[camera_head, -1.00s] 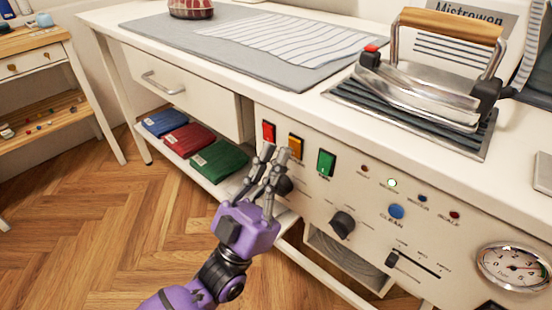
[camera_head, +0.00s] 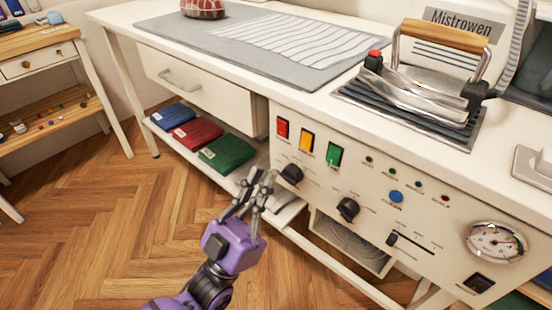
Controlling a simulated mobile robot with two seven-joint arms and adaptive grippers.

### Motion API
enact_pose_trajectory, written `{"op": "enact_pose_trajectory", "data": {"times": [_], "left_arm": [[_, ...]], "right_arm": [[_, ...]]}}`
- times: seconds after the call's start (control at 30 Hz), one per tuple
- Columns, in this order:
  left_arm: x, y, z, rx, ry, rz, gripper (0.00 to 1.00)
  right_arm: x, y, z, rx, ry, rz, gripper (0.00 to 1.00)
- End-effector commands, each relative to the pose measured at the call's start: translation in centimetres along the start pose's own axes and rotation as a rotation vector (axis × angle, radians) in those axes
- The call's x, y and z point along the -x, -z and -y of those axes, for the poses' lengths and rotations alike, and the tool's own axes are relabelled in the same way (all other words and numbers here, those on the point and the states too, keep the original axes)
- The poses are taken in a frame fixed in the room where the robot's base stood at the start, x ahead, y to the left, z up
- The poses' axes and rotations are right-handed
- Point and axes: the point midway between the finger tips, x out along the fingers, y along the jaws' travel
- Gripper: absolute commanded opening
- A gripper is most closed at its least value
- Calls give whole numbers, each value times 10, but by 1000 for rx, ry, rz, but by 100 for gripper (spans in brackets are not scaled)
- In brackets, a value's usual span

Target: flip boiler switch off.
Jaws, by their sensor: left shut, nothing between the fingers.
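The machine's front panel carries three rocker switches in a row: a red switch (camera_head: 283,127), a yellow switch (camera_head: 307,141) and a green switch (camera_head: 334,154). Their labels are too small to read, so I cannot tell which is the boiler's. My left gripper (camera_head: 262,178) is shut and empty, below and left of the switches and apart from them. Its fingers point up toward the panel. My right gripper is not in view.
Black knobs (camera_head: 348,209), a blue button (camera_head: 396,196), a slider (camera_head: 392,239) and a pressure gauge (camera_head: 495,242) share the panel. An iron (camera_head: 425,95) stands on the top. Folded cloths (camera_head: 227,153) lie on the lower shelf. The floor at left is clear.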

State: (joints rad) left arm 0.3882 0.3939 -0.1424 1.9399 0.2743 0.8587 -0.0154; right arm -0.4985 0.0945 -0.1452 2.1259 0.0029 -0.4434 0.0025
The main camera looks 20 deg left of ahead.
Motion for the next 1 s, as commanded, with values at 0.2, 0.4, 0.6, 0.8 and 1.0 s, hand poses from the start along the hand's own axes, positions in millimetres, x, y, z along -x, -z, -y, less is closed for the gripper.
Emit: {"op": "enact_pose_trajectory", "data": {"times": [0.2, 0.4, 0.6, 0.8, 1.0], "left_arm": [[39, 7, 0, -1, -1, 1, 0], [52, 10, 0, 0, -1, -2, 0], [53, 10, 0, 0, -1, -2, 0], [53, 10, 0, -1, -1, -2, 0], [52, 5, 0, -1, -1, 16, 0]], "right_arm": [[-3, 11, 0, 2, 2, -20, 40], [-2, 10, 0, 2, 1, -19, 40], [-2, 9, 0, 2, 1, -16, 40], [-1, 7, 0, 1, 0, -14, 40], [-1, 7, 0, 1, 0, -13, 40]]}}
